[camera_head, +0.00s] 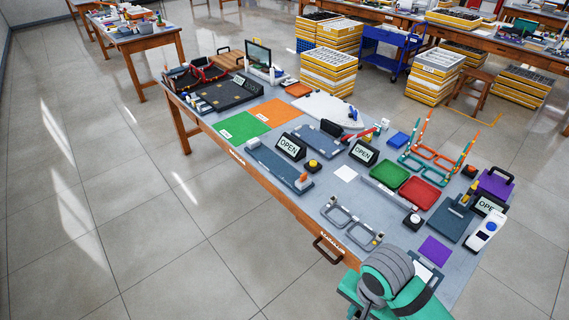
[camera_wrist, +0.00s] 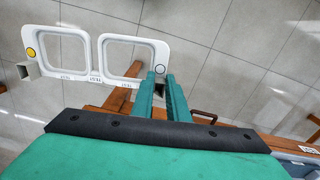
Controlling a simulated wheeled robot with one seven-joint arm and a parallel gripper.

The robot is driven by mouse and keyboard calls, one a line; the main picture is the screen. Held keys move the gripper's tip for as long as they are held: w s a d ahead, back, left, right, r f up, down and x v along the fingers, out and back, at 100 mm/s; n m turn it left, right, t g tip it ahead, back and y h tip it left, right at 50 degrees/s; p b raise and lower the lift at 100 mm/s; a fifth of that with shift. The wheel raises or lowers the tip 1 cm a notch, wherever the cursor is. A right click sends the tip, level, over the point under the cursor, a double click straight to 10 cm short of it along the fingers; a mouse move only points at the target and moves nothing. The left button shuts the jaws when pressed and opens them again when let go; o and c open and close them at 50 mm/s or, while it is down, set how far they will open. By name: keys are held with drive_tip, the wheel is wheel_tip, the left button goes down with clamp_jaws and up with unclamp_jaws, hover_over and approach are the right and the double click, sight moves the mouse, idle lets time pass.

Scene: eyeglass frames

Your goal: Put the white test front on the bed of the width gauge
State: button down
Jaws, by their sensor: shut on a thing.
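The white test front (camera_wrist: 93,83) is a flat frame with two openings and TEST labels, with a yellow dot at its left corner. My gripper (camera_wrist: 157,76) has its green fingers shut on the front's right end. The front extends left of the fingers, with floor and brown wood seen behind it. In the head view I cannot make out my gripper; my teal arm is at the bottom right. A long grey-blue device (camera_head: 280,168) with an orange block lies near the table's front edge; it may be the width gauge, but I cannot be sure.
A pale grey two-opening frame (camera_head: 352,224) is near the table's front edge. OPEN signs (camera_head: 290,147), a yellow button (camera_head: 312,165), green and red trays (camera_head: 419,192) and coloured frames (camera_head: 435,160) crowd the table. A handle (camera_head: 328,250) juts from the front edge.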

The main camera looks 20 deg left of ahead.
drive_tip(key=w+a+f+n, duration=0.2)
drive_tip(key=w+a+f, duration=0.3)
drive_tip(key=w+f, duration=0.2)
drive_tip(key=w+a+f+n, duration=0.3)
drive_tip(key=w+a+f, duration=0.2)
drive_tip(key=f, duration=0.5)
drive_tip(key=shift+w+f, duration=0.4)
drive_tip(key=shift+w, duration=0.55)
drive_tip(key=shift+a, duration=0.2)
